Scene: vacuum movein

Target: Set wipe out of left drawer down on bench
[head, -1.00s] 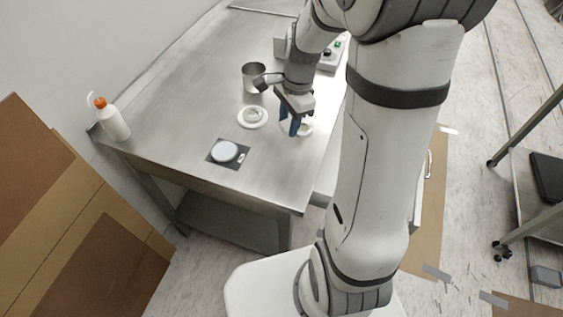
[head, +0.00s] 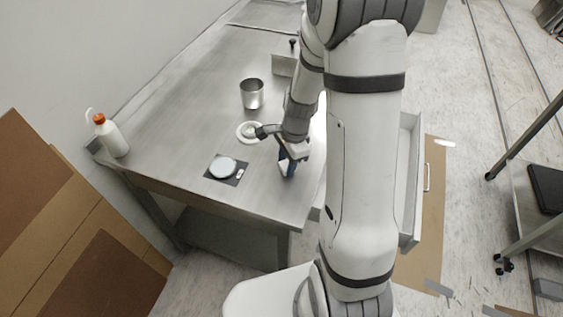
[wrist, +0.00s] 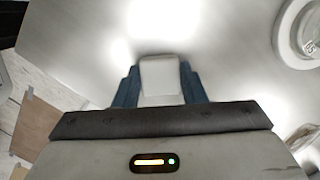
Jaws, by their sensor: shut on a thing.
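My gripper (head: 287,166) is low over the near right part of the metal bench (head: 190,100). Its blue fingers are shut on a small white wipe (wrist: 160,80), which shows between them in the wrist view. In the head view the wipe is a pale patch (head: 284,169) at the fingertips, partly hidden. I cannot tell whether it touches the bench. An open white drawer (head: 411,180) stands out from the bench's right side, partly hidden behind my arm; its inside is mostly hidden.
A black scale with a round pale pan (head: 223,167) lies left of my gripper. A white ring-shaped dish (head: 243,131) and a metal cup (head: 252,94) stand behind it. A wash bottle (head: 110,136) is at the left edge. The bench's near right corner is clear.

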